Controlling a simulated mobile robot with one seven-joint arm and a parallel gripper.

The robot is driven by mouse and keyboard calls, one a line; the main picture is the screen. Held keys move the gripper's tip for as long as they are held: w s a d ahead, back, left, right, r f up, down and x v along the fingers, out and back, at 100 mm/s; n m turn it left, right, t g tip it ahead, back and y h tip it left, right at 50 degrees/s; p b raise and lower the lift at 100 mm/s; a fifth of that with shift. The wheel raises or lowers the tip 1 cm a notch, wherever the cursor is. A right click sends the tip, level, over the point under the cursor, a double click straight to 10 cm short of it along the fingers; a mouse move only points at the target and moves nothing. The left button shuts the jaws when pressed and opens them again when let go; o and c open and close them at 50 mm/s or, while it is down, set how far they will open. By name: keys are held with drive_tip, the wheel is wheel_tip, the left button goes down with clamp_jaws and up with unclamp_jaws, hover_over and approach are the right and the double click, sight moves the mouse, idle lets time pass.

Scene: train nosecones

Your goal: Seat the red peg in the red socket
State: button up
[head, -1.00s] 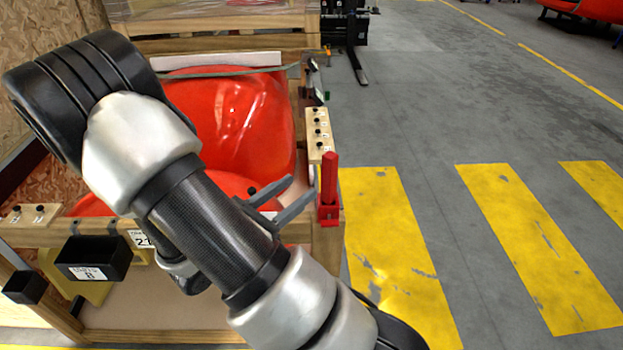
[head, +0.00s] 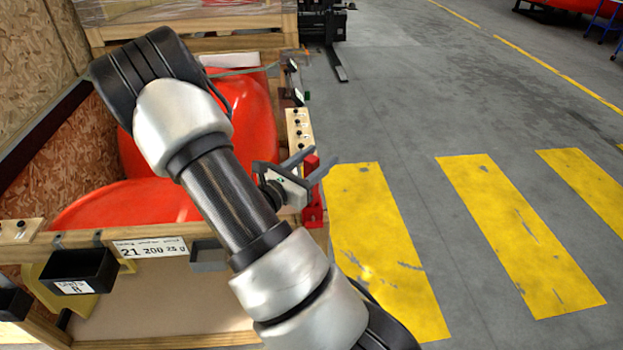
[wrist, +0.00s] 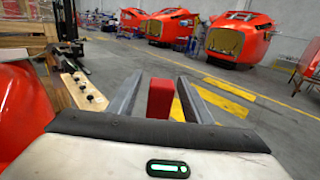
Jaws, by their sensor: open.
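The red peg (head: 311,164) stands upright at the right front corner of the wooden crate. The red socket (head: 314,213) is the block at its foot, fixed to the crate's corner. How deep the peg sits in it cannot be told. My gripper (head: 322,158) is open, its two grey fingers on either side of the peg, one crossing in front of it. In the wrist view the peg (wrist: 160,98) shows between the spread fingers, with a gap on each side. The socket is hidden in that view.
The wooden crate (head: 180,340) holds large red nosecones (head: 125,203). A black bin (head: 78,271) and a grey bin (head: 208,256) hang on its front. A wooden strip with black knobs (head: 299,130) runs behind the peg.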

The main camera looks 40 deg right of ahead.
drive_tip(key=shift+x, duration=0.85)
clamp_jaws()
drive_tip(key=shift+r, duration=0.1)
